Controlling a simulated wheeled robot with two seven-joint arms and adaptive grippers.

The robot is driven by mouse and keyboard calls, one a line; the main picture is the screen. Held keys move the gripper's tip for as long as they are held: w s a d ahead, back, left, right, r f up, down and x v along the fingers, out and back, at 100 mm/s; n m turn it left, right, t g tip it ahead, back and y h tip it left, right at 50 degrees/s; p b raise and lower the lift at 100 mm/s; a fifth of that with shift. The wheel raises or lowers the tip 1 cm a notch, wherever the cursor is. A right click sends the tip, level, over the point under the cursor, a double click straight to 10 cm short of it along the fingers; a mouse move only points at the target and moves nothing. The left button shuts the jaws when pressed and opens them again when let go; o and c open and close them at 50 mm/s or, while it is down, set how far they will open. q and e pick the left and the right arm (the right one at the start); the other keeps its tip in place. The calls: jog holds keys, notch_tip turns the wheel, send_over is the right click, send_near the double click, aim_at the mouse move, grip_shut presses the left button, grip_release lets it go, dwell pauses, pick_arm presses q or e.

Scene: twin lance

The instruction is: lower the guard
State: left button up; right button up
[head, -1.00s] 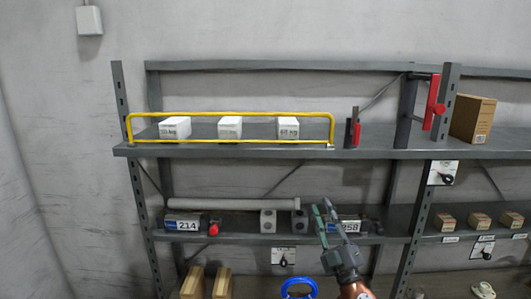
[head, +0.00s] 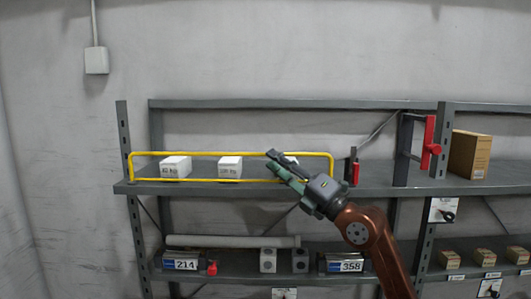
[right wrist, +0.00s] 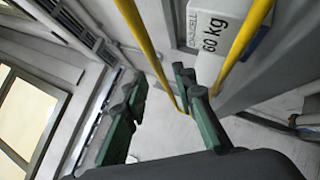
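The yellow guard (head: 210,154) is a long rectangular frame standing upright along the front edge of the upper shelf, before several white boxes. My right gripper (head: 272,162) is in front of the guard's right half, near its top bar, and partly hides the right box. In the right wrist view my right gripper (right wrist: 160,88) is open and empty, fingers apart. There the guard's top bar (right wrist: 140,35) shows in the gap between the fingers, and its lower bar (right wrist: 245,38) passes beyond the right finger. I cannot tell whether they touch. My left gripper is not in view.
A white box marked 60 kg (right wrist: 215,22) sits behind the guard. A small red-handled part (head: 355,172) stands right of the guard, and a larger red handle (head: 430,145) farther right. The lower shelf (head: 225,278) holds a grey tube (head: 230,241) and blocks.

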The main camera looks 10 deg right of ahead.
jog(key=p+x, duration=0.1)
jog(key=x, duration=0.2)
jog(key=shift+w+a+r, duration=0.2)
jog(key=shift+a, duration=0.1)
jog(key=shift+w+a, duration=0.15)
jog(key=shift+w, duration=0.15)
grip_shut()
